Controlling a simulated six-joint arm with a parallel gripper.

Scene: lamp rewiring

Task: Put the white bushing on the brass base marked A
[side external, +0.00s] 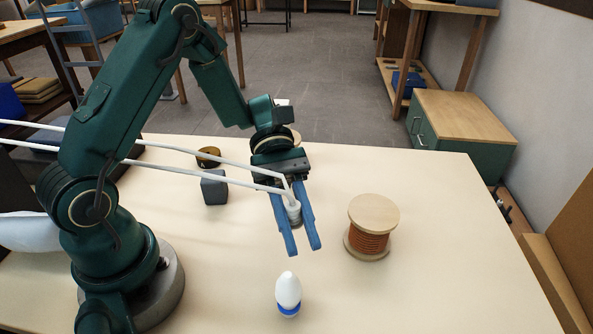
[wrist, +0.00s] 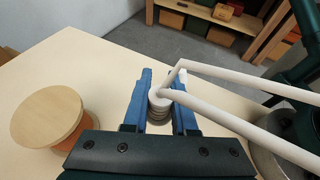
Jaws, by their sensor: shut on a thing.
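My gripper (side external: 302,248) points down above the table, its blue fingers on either side of a small white-topped, ribbed cylinder, seemingly the white bushing (side external: 294,215). In the wrist view the bushing (wrist: 158,101) sits between the fingers of my gripper (wrist: 160,80). White rods or cords run from the arm's side and meet at or right by the bushing; I cannot tell if they are joined to it. A round brass-coloured piece (side external: 208,153) lies behind a dark grey block, partly hidden.
A wooden spool of orange-brown wire (side external: 369,240) stands right of my gripper; it also shows in the wrist view (wrist: 48,117). A white bulb-shaped piece with a blue band (side external: 288,291) stands in front. The dark grey block (side external: 214,188) is behind left. The table's right side is clear.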

